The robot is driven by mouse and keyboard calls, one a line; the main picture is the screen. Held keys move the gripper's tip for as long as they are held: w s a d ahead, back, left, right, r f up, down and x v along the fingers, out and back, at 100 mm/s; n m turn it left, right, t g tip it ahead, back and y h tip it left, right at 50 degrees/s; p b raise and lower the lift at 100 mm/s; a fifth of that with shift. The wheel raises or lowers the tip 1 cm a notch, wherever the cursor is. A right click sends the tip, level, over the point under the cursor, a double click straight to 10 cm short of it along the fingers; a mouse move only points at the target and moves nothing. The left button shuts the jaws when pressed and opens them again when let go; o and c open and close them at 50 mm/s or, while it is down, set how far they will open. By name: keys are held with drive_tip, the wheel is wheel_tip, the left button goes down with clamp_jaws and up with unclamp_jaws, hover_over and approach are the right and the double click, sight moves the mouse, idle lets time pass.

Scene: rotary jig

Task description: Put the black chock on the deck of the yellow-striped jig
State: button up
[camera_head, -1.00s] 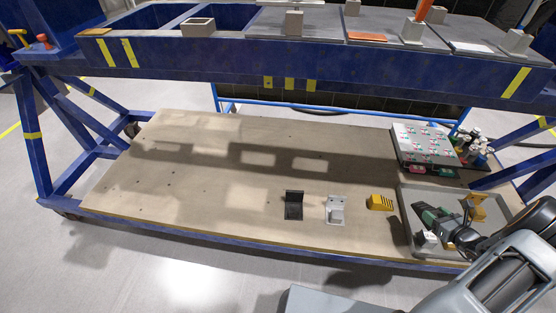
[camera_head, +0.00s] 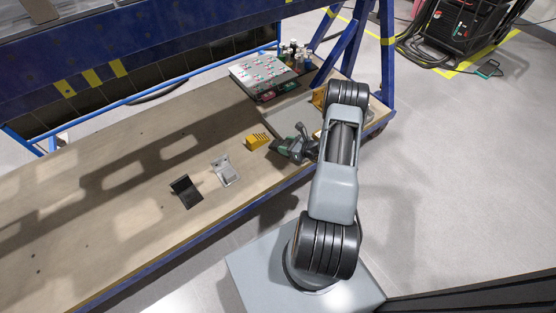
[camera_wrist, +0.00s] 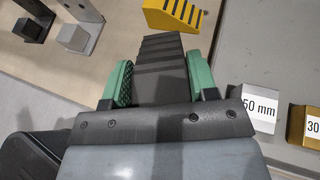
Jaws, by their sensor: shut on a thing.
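In the wrist view my gripper (camera_wrist: 163,82) has its green fingers closed on both sides of a dark, ridged block, the black chock (camera_wrist: 163,58). The chock points away from the palm; its near end is hidden by the gripper. In the head view my gripper (camera_head: 295,147) is over the right part of the wooden board, beside the yellow chock (camera_head: 257,141). The jig is the blue frame with yellow stripes; its long beam (camera_head: 140,62) crosses the upper left of the head view. Its upper deck is mostly out of frame.
A black bracket (camera_head: 186,191) and a grey bracket (camera_head: 225,171) stand on the wooden board (camera_head: 110,215). A grey tray (camera_wrist: 236,55) holds labelled blocks, one marked 50 mm (camera_wrist: 254,106). A white panel (camera_head: 262,74) and bottles stand behind. Bare board lies left.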

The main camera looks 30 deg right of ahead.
drive_tip(key=a+f, duration=0.1)
drive_tip(key=f, duration=0.1)
drive_tip(key=a+f+b, duration=0.1)
drive_tip(key=a, duration=0.1)
drive_tip(key=shift+w+f, duration=0.15)
drive_tip(key=shift+f, duration=0.25)
drive_tip(key=shift+a+f+b, duration=0.2)
drive_tip(key=shift+f+b, duration=0.6)
drive_tip(key=shift+f, duration=0.9)
drive_tip(key=shift+f, duration=0.15)
drive_tip(key=o, duration=1.1)
